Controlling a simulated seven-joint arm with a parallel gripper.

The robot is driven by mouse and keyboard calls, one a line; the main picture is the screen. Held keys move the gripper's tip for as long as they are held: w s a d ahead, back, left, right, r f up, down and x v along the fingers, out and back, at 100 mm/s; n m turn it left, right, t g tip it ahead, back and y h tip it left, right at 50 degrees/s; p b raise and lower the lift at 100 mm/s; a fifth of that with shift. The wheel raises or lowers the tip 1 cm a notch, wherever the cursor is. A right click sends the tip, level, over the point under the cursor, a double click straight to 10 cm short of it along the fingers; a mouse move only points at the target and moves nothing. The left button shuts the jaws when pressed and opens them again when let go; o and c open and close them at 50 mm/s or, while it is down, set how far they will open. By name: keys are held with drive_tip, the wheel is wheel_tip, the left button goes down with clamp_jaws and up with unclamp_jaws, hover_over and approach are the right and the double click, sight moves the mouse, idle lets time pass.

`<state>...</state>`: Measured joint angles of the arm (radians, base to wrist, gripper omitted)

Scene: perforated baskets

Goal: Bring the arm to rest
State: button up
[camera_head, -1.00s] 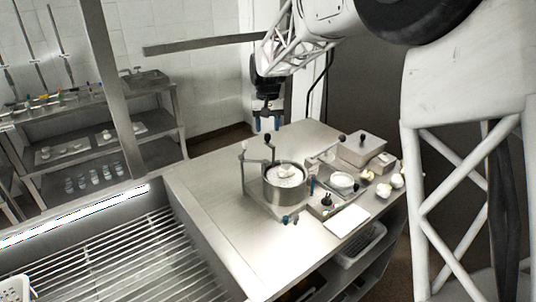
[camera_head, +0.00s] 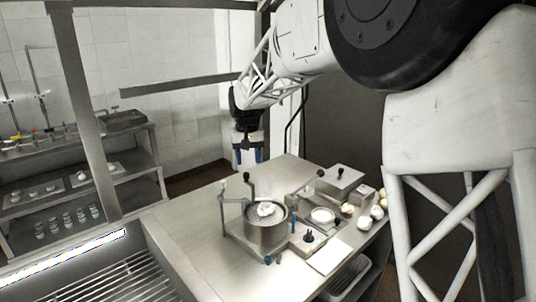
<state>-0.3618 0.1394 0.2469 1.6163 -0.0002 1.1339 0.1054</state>
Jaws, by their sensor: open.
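My gripper (camera_head: 248,157) hangs at the end of my arm, pointing down, with its two blue fingertips apart and nothing visible between them. It is in the air above the far left part of the steel table (camera_head: 186,222), behind the round metal pot. The pot (camera_head: 266,231) stands on the table in a metal frame, with something white lying in it. My gripper is clear of the pot and of the other things on the table.
A metal box (camera_head: 339,182), a white bowl (camera_head: 322,216), a white board (camera_head: 329,256) and several pale round items (camera_head: 376,212) sit right of the pot. A slatted grate (camera_head: 120,283) lies at front left. Shelves (camera_head: 95,185) stand behind. The table's left part is bare.

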drive_tip(key=s+d+r+m+t, duration=0.1)
drive_tip(key=s+d+r, duration=0.2)
drive_tip(key=s+d, duration=0.7)
drive_tip(key=s+d+r+m, duration=0.1)
drive_tip(key=s+d+r, duration=0.1)
drive_tip(key=s+d, duration=0.8)
drive_tip(key=s+d+f, duration=0.2)
drive_tip(key=s+d, duration=0.1)
drive_tip(key=s, duration=0.5)
drive_tip(key=s+d+f+t, duration=0.1)
drive_tip(key=s+d+f, duration=0.1)
drive_tip(key=s, duration=0.7)
drive_tip(key=s+d+f+m, duration=0.1)
drive_tip(key=s+d+f, duration=0.2)
drive_tip(key=s, duration=0.6)
drive_tip(key=shift+d+t, duration=0.3)
drive_tip(key=shift+d, duration=0.2)
